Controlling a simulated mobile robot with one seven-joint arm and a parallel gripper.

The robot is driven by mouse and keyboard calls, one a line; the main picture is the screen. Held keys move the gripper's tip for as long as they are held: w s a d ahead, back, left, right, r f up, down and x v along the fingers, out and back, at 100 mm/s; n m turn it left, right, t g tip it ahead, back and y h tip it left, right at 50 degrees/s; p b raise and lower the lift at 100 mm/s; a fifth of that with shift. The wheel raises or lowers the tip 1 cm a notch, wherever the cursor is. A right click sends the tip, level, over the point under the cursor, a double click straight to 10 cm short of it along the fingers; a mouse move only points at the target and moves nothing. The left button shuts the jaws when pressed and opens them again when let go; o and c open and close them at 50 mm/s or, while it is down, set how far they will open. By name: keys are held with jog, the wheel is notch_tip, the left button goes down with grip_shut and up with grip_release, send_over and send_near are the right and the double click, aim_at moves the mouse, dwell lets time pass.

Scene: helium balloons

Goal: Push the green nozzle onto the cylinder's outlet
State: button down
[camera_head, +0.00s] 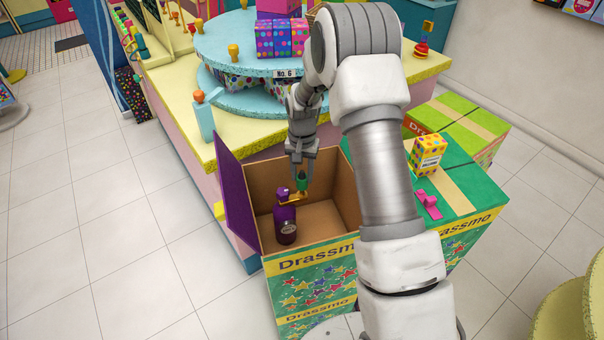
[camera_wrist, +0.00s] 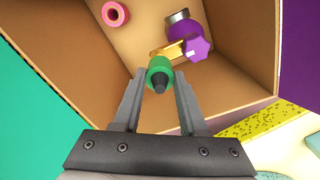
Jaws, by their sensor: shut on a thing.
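The purple cylinder (camera_head: 286,224) stands in an open cardboard box, with a purple knob and a gold outlet (camera_head: 294,199) at its top. In the wrist view I see the purple knob (camera_wrist: 198,48) and the gold outlet (camera_wrist: 170,50) beside it. My gripper (camera_head: 302,176) reaches down into the box and is shut on the green nozzle (camera_wrist: 159,72), which has a dark tip. The green nozzle (camera_head: 303,184) is right by the outlet's end. I cannot tell whether they touch. The nozzle hides part of the outlet in the wrist view.
The cardboard box (camera_head: 344,192) has tall walls around the cylinder and a purple flap at left. A pink ring (camera_wrist: 115,13) lies inside. A closed green box at right carries a dotted yellow box (camera_head: 427,154) and a pink item (camera_head: 428,204). A yellow counter is behind.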

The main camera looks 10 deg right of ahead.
jog(key=shift+f+b, duration=1.4)
jog(key=shift+f, duration=0.4)
jog(key=shift+c, duration=1.8)
grip_release()
jog(key=shift+r, duration=0.15)
jog(key=shift+r+p, duration=2.3)
jog(key=shift+r, duration=1.6)
